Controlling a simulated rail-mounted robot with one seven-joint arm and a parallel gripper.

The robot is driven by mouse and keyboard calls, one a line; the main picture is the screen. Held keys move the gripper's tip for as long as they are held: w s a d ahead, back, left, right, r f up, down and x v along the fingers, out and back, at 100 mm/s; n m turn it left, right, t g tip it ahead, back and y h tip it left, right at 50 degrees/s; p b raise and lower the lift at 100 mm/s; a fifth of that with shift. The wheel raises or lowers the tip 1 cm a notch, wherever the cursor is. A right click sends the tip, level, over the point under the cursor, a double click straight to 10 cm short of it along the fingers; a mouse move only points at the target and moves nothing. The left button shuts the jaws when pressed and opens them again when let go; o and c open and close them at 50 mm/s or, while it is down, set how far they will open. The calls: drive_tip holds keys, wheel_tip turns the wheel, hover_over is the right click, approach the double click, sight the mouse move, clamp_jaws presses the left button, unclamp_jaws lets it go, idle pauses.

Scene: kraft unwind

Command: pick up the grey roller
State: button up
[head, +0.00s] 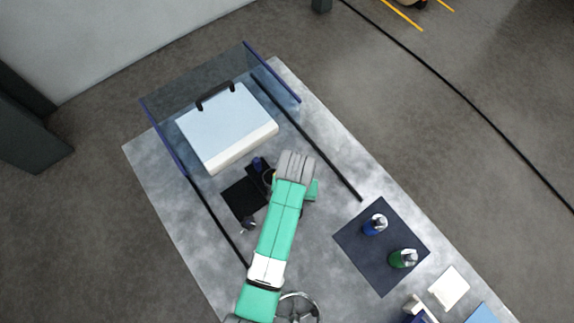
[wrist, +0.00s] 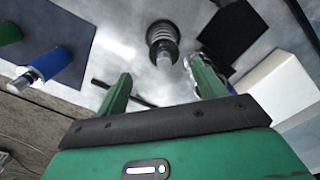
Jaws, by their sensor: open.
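A dark grey ribbed cylinder with a pale tip (wrist: 162,42) stands out on the pale table in the wrist view; it looks like the grey roller, though I cannot be sure. It lies beyond my gripper (wrist: 160,88), in line with the gap between the fingers and apart from them. The fingers are spread with nothing between them. In the head view my gripper (head: 296,185) is over the middle of the table, and my arm hides part of what is below. A small greyish piece (head: 248,225) shows left of the arm there; I cannot tell whether it is the same thing.
A white box (head: 225,125) stands behind a clear guard (head: 205,82). A black square (head: 240,198) lies left of the gripper. A dark mat (head: 352,238) at right carries a blue cylinder (head: 375,225) and a green one (head: 403,258). A black bar (head: 325,168) crosses the table.

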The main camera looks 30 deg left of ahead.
wheel_tip(320, 180, down, 2)
drive_tip(key=shift+s+d+f+b, duration=0.1)
drive_tip(key=shift+f+b, duration=0.05)
drive_tip(key=shift+b, duration=0.2)
drive_tip(key=f, duration=0.1)
drive_tip(key=f+b, duration=0.1)
drive_tip(key=f, duration=0.2)
drive_tip(key=shift+a+f+b, duration=0.15)
drive_tip(key=shift+a+b, duration=0.25)
drive_tip(key=shift+f, duration=0.45)
clamp_jaws()
